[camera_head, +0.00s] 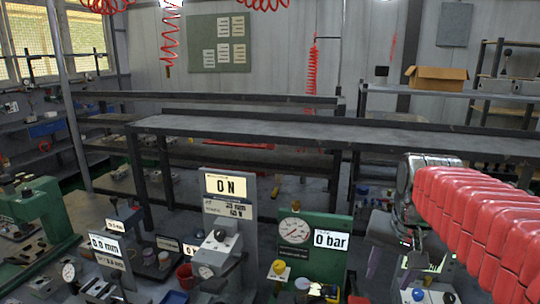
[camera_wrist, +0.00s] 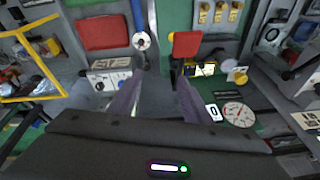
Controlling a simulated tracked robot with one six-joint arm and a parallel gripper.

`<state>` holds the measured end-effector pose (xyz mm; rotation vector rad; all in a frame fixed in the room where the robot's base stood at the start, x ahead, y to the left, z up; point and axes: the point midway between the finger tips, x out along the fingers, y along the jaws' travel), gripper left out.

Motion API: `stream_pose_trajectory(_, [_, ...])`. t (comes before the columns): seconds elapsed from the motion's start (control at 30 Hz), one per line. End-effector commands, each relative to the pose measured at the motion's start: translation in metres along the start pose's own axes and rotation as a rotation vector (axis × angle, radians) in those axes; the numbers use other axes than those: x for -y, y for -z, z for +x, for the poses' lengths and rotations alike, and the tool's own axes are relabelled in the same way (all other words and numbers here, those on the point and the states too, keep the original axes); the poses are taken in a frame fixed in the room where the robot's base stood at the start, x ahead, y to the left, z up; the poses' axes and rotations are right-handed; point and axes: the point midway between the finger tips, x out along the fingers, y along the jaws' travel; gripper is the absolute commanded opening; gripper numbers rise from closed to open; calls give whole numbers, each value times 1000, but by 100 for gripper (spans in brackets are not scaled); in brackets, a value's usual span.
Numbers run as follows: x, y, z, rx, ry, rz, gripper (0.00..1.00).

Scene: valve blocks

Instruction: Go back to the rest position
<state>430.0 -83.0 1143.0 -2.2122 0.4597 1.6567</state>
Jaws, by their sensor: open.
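My gripper (camera_wrist: 160,84) shows in the wrist view with two dark purple-grey fingers spread apart. Nothing sits between them, so it is open and empty. In the head view, my arm with its red ribbed cover comes in from the right, and my gripper (camera_head: 392,264) hangs low at its end, partly hidden by the wrist. It is just right of the green panel (camera_head: 283,252) with a round gauge (camera_head: 294,230) and a "0 bar" display (camera_head: 331,239). The same gauge (camera_wrist: 238,114) shows right of the fingers in the wrist view.
A grey stand with a "0 N" display (camera_head: 225,185) is left of the green panel. A green press (camera_head: 32,208) stands at far left. A long dark bench (camera_head: 300,128) crosses behind; a cardboard box (camera_head: 437,78) sits on a back shelf. Red blocks (camera_wrist: 103,33) lie beyond my fingers.

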Motion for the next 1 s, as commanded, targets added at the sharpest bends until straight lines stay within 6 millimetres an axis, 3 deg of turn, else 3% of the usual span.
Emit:
stream_pose_trajectory(0.33, [11,-70,-5,-81,45,-189,45])
stream_pose_trajectory(0.7, [12,-138,6,-167,88,-381,45])
stream_pose_trajectory(0.83, [12,-157,12,-191,100,-436,45])
stream_pose_trajectory(1.0, [11,-165,16,-203,105,-462,45])
